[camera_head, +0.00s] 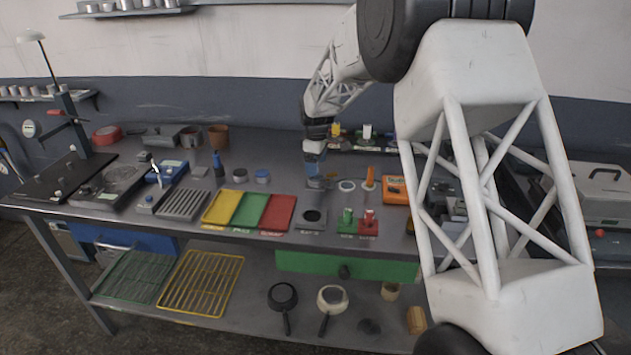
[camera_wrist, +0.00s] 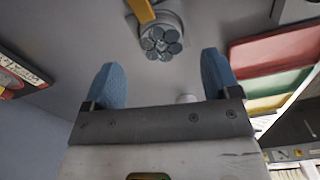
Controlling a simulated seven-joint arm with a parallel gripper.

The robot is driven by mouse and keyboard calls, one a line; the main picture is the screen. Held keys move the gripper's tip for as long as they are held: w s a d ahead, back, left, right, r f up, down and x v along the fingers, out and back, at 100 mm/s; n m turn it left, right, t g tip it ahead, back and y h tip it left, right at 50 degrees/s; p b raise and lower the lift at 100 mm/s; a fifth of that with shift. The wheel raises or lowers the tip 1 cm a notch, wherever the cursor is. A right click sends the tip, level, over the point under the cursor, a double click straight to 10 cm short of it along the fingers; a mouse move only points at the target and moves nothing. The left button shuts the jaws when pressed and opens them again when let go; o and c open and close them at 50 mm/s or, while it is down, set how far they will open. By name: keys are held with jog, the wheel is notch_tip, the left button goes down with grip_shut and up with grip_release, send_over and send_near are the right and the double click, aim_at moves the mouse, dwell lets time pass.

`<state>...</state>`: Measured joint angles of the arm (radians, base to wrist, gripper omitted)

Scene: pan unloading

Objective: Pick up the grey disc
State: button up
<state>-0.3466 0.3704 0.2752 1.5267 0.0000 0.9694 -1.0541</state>
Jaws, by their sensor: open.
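In the wrist view, several grey discs (camera_wrist: 162,43) lie close together in a small round pan (camera_wrist: 176,20). I cannot tell which of them is the task's grey disc. My gripper (camera_wrist: 160,62) has two blue fingers spread apart, with nothing held between them. The disc cluster shows just beyond the fingertips, roughly midway between them. In the head view my gripper (camera_head: 313,172) points down over the bench, close to the small pan (camera_head: 318,184). The discs are too small and too covered by my gripper to make out there.
Yellow (camera_head: 221,207), green (camera_head: 250,209) and red (camera_head: 278,212) trays sit nearby at the left. A white ring (camera_head: 347,185), an orange cone (camera_head: 369,180) and an orange box (camera_head: 397,190) stand to the right.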

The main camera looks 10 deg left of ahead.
jog(key=shift+a+f, duration=0.15)
jog(key=shift+f, duration=2.45)
jog(key=c, duration=1)
jog(key=shift+r, duration=0.2)
jog(key=shift+r, duration=1.4)
jog(key=shift+s+r, duration=0.25)
jog(key=s+d, duration=0.1)
jog(key=s, duration=0.4)
jog(key=s+d+r, duration=0.1)
jog(key=s+d, duration=0.1)
jog(key=s, duration=0.2)
jog(key=s+d, duration=0.2)
jog(key=s, duration=0.3)
jog(key=shift+s+d+r, duration=0.2)
jog(key=shift+s, duration=0.1)
